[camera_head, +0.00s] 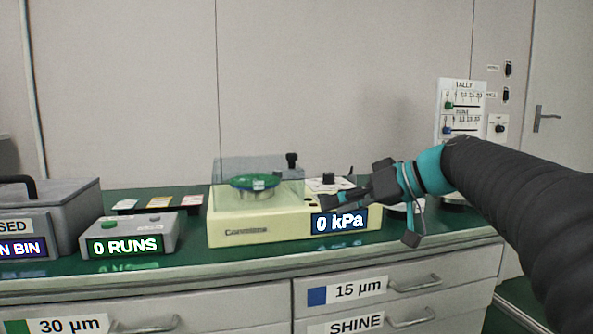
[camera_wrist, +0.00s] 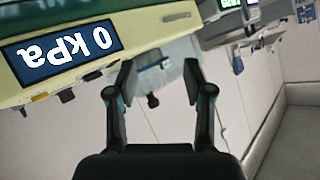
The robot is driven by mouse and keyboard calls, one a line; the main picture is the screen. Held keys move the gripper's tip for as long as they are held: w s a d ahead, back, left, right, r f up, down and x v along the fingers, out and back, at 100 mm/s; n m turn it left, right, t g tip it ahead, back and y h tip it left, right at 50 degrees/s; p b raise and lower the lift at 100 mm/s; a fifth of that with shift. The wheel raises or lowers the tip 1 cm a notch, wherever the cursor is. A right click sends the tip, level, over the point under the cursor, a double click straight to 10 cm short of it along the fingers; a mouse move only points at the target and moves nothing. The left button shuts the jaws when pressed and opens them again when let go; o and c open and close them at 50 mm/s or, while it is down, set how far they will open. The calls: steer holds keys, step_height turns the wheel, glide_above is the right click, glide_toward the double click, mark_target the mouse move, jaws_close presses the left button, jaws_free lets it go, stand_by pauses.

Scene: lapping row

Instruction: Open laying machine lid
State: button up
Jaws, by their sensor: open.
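The laying machine (camera_head: 250,226) is a cream box on the green bench top, with a "0 kPa" display at its front right. Its clear lid (camera_head: 230,168) is down over a green disc (camera_head: 254,183), with a dark knob (camera_head: 291,160) at the lid's right side. My gripper (camera_head: 335,200) is in front of the machine's right part, to the right of the lid and apart from the knob. In the wrist view my gripper (camera_wrist: 122,85) has its two fingers spread with nothing between them. The machine (camera_wrist: 150,25) appears upside down there, with the lid (camera_wrist: 178,75) and knob (camera_wrist: 153,100) beyond the fingers.
A grey control box (camera_head: 130,234) reading "0 RUNS" and a grey used bin (camera_head: 75,205) stand at left. A small dial panel (camera_head: 328,185) is on the machine's right. Drawers (camera_head: 180,310) lie below the bench. A tally board (camera_head: 461,110) stands at right.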

mark_target(291, 155)
steer(key=w+d+r+n+y+b, duration=0.2)
steer(key=w+d+r+n+y, duration=0.1)
steer(key=w+r+n+y, duration=0.5)
steer(key=w+a, duration=0.1)
steer(key=a, duration=0.3)
steer(key=w+a+m+h, duration=0.1)
steer(key=w+a, duration=0.1)
steer(key=a, duration=0.2)
steer(key=w+a+f+h, duration=0.1)
steer(key=a, duration=0.3)
steer(key=shift+w+a+f+m, duration=0.1)
steer(key=shift+w+a+m, duration=0.3)
jaws_close()
